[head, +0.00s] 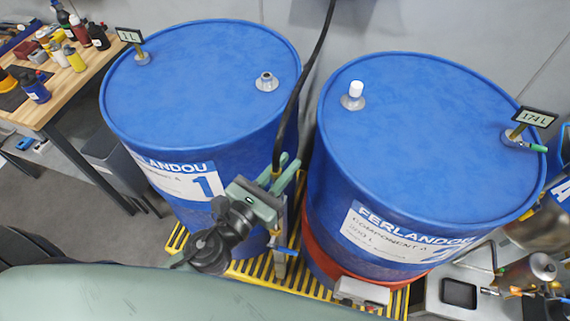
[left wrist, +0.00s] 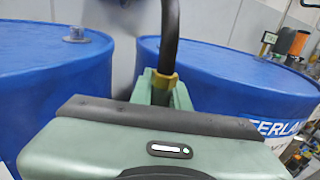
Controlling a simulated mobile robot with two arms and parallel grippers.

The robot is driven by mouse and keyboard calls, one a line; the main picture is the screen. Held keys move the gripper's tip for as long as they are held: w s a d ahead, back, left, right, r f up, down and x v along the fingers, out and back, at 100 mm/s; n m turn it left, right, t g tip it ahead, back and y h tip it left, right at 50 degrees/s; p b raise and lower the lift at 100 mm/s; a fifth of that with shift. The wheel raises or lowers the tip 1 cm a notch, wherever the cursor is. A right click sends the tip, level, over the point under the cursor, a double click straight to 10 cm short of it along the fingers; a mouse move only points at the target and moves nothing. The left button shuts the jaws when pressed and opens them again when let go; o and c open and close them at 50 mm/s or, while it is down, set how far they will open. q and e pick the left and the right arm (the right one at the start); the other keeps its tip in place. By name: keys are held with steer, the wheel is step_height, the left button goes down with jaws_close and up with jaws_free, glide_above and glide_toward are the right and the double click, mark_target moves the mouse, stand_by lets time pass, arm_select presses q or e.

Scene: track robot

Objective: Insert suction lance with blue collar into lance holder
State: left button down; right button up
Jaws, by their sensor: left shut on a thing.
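My left gripper (head: 276,178) is between the two blue drums, shut on the suction lance. The lance's brass-coloured top fitting (left wrist: 163,76) sits between the fingers in the left wrist view, with a black hose (head: 297,85) rising from it. Below the gripper, a grey upright piece (head: 281,228) stands between the drums, with a small blue part (head: 285,251) near its lower end. I cannot tell whether these are the lance, its collar or the holder, nor whether the lance is seated. My right gripper is not in view.
The left drum (head: 200,60) has an open-looking metal port (head: 266,81) and a 1 L gauge. The right drum (head: 420,140) has a white-capped port (head: 354,94) and a 174 L gauge. Yellow grating (head: 265,272) lies below. A wooden bench (head: 85,82) holds bottles at left.

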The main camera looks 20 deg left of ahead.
arm_select(q)
steer(key=shift+f+b, duration=1.25)
steer(key=shift+f, duration=0.15)
steer(key=c, duration=1.3)
jaws_free()
steer(key=b+v, duration=0.5)
steer(key=v, duration=0.3)
